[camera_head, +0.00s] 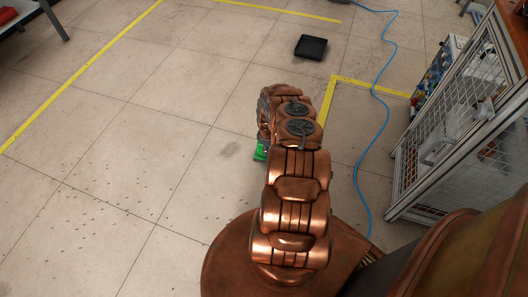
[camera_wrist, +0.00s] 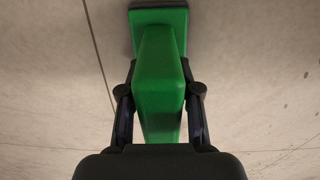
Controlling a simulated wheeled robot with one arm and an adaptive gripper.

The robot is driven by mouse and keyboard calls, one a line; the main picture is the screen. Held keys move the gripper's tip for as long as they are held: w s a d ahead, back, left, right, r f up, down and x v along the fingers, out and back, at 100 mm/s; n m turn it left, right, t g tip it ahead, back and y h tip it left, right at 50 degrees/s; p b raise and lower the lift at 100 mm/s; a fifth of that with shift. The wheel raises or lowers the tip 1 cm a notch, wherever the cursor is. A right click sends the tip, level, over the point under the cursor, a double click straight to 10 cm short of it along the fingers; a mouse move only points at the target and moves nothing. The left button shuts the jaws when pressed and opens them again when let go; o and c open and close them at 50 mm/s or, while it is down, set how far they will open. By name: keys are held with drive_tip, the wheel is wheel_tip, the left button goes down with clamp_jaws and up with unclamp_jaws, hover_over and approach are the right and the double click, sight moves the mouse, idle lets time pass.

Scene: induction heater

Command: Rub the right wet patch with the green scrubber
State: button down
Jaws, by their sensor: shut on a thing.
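The green scrubber (camera_wrist: 160,60) is held between the two fingers of my gripper (camera_wrist: 160,100) in the wrist view. Its handle runs from between the fingers to a wider green block with a dark edge at the top of the picture. In the head view a small part of the green scrubber (camera_head: 261,150) shows at the left of my copper arm, which hides my gripper and the rest of the tool. I cannot tell whether the scrubber touches the floor. I cannot make out a clear wet patch; a faint dark smudge (camera_head: 230,150) lies on the floor just left of the scrubber.
A black tray (camera_head: 311,47) lies on the floor farther off. A blue cable (camera_head: 372,120) runs along the floor to the right. A metal mesh-sided cabinet (camera_head: 450,140) stands at the right. Yellow lines (camera_head: 85,70) mark the floor. The tiled floor at the left is clear.

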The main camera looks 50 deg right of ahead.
drive_tip(key=shift+s+d+r+b, duration=0.1)
drive_tip(key=shift+d+b, duration=0.7)
drive_tip(key=shift+d, duration=1.6)
drive_tip(key=shift+r, duration=0.1)
drive_tip(key=shift+a+r+p, duration=0.1)
drive_tip(key=shift+r+p, duration=1.3)
drive_tip(key=shift+r, duration=1.55)
drive_tip(key=shift+r+p, duration=0.75)
drive_tip(key=shift+r, duration=0.75)
